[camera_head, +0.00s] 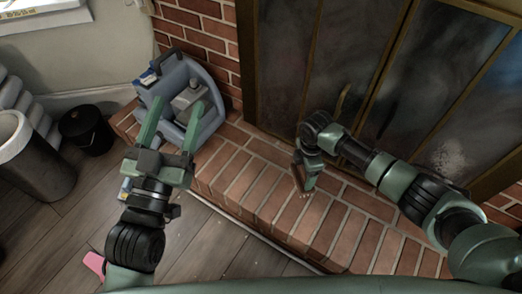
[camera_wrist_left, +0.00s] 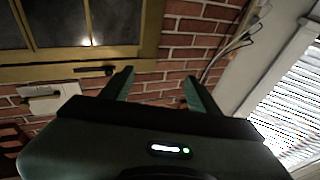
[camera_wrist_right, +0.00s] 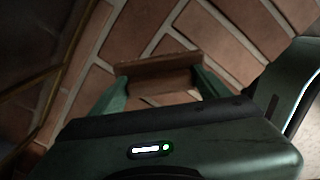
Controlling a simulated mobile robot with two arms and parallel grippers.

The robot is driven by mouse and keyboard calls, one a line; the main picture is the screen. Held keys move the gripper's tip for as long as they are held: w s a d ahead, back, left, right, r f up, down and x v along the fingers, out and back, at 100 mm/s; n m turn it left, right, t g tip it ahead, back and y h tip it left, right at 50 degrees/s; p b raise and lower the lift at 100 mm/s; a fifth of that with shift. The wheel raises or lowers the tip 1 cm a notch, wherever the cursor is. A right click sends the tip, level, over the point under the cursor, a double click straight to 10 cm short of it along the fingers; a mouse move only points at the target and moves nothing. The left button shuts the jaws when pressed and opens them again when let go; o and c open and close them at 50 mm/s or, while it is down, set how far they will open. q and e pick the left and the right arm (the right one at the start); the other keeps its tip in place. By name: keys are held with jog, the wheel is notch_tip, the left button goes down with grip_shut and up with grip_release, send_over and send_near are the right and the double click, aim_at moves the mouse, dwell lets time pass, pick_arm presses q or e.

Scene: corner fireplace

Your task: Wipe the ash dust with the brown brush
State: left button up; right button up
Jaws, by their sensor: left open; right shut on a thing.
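My right gripper (camera_head: 304,176) is low over the brick hearth, in front of the fireplace doors. In the right wrist view it is shut on the brown brush (camera_wrist_right: 155,72), a brown block held crosswise between the fingers, close to the bricks. Its bristles are hidden. A few small pale specks, perhaps ash dust (camera_head: 307,194), lie on the bricks by this gripper; I cannot tell whether the brush touches them. My left gripper (camera_head: 176,112) is open and empty, its fingers pointing up in front of the grey-blue caddy; they show apart in the left wrist view (camera_wrist_left: 158,90).
The grey-blue caddy (camera_head: 209,124) stands on the left end of the hearth (camera_head: 233,172). The glass fireplace doors (camera_head: 345,70) rise behind my right arm. A grey bin (camera_head: 30,165) and a black pot (camera_head: 87,130) stand at left. A pink object (camera_head: 94,264) lies on the wooden floor.

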jog(key=shift+r+p, duration=0.3)
jog(key=shift+p, duration=0.05)
jog(key=shift+r+p, duration=0.25)
jog(key=shift+p, duration=0.05)
jog(key=shift+r+p, duration=0.3)
jog(key=shift+p, duration=0.05)
pick_arm(q)
jog(key=shift+s+a+f+g+y, duration=0.95)
jog(key=shift+f+g, duration=2.75)
jog(key=shift+f, duration=2.6)
pick_arm(e)
jog(key=shift+r+p, duration=0.3)
jog(key=shift+p, duration=0.1)
jog(key=shift+r+p, duration=0.3)
jog(key=shift+p, duration=0.1)
jog(key=shift+r+p, duration=0.25)
jog(key=shift+p, duration=0.05)
jog(key=shift+r+p, duration=0.3)
jog(key=shift+p, duration=0.05)
pick_arm(q)
jog(key=s+a+f+g+y, duration=0.2)
jog(key=s+a+f+g, duration=0.2)
jog(key=s+f+g, duration=0.3)
jog(key=shift+s+f+n+g+y+p, duration=0.35)
jog(key=shift+s+f, duration=0.55)
jog(key=shift+s, duration=0.9)
pick_arm(e)
jog(key=shift+r, duration=0.25)
